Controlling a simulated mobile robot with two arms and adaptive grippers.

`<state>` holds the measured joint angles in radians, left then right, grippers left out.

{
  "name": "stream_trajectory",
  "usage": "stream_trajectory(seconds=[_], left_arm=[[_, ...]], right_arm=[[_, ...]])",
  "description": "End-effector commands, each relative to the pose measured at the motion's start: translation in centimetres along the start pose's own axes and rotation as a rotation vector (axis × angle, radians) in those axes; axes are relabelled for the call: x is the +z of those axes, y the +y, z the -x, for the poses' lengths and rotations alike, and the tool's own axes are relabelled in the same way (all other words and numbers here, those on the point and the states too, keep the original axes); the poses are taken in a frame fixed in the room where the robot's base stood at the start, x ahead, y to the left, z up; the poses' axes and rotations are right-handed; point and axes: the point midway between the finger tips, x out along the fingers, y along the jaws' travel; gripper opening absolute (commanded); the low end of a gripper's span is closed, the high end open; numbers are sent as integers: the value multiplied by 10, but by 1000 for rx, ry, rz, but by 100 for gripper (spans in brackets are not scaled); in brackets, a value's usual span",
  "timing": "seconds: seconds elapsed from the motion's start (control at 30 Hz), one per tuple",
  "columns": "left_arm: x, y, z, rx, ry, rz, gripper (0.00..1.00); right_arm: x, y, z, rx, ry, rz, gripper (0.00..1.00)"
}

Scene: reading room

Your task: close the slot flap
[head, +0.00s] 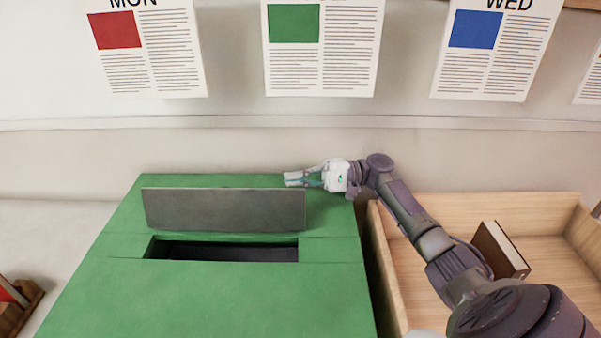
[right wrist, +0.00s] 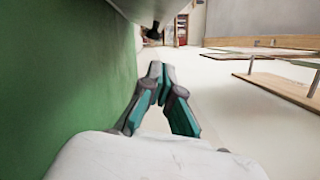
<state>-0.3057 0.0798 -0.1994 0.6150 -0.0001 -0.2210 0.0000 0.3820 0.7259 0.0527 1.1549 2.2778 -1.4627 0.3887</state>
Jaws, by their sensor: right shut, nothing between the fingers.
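The grey slot flap (head: 225,210) stands raised on top of the green box (head: 215,300). The dark slot (head: 222,251) in front of it is open. My right gripper (head: 286,179) is shut and empty, at the back of the box top, behind the right end of the flap. In the right wrist view my right gripper's fingertips (right wrist: 157,68) meet with nothing between them, and the green box (right wrist: 70,80) fills the left side. I cannot tell whether the gripper touches the flap. My left gripper is not in view.
A wooden tray (head: 545,203) stands right of the box, with a dark-covered book (head: 500,250) in it, beneath my right arm. Printed sheets (head: 322,50) hang on the wall behind. A small wooden item (head: 18,305) is at the lower left.

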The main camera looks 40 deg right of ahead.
Motion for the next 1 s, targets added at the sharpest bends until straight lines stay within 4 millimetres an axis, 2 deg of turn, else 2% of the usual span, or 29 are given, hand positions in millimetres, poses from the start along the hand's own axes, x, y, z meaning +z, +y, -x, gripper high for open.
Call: stream_trajectory(seconds=[0.1,0.27,0.4,0.53,1.0], left_arm=[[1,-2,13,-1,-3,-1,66],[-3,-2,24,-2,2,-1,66],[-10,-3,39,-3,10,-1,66],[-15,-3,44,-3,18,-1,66],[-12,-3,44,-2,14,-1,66]], right_arm=[[2,-4,-29,0,-4,-1,0],[2,-4,-62,0,-3,1,0],[24,-3,-65,3,-1,-2,0],[35,-2,-67,2,0,-1,0],[39,0,-68,0,1,1,0]])
